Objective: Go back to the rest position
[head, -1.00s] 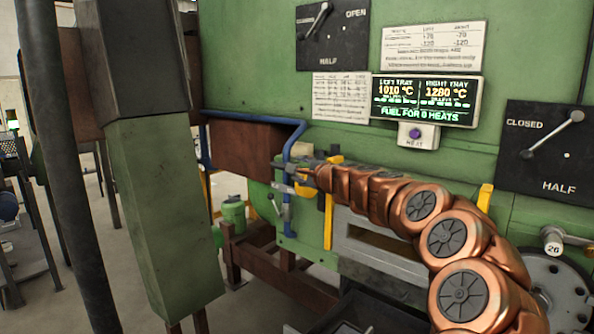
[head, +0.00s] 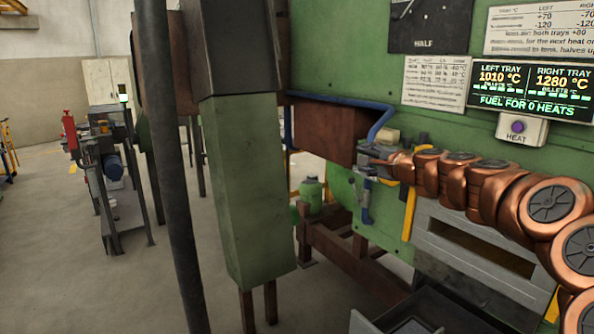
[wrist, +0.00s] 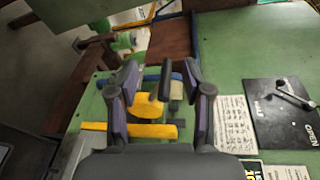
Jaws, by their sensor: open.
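My gripper (wrist: 160,68) is open in the wrist view, its two dark fingers apart on either side of a yellow part (wrist: 150,106) and a dark upright handle (wrist: 165,80). I cannot tell whether the fingers touch them. In the head view my gripper (head: 368,160) is small, at the end of my copper arm, close to the blue pipe (head: 384,122) on the green furnace front (head: 340,60). Nothing is clearly held.
The display (head: 530,90) reads left tray 1010 °C, right tray 1280 °C, fuel for 0 heats. The HEAT button (head: 517,127) is below it. A green post (head: 240,190) and dark pole (head: 170,170) stand at centre left. Open floor (head: 100,290) lies left.

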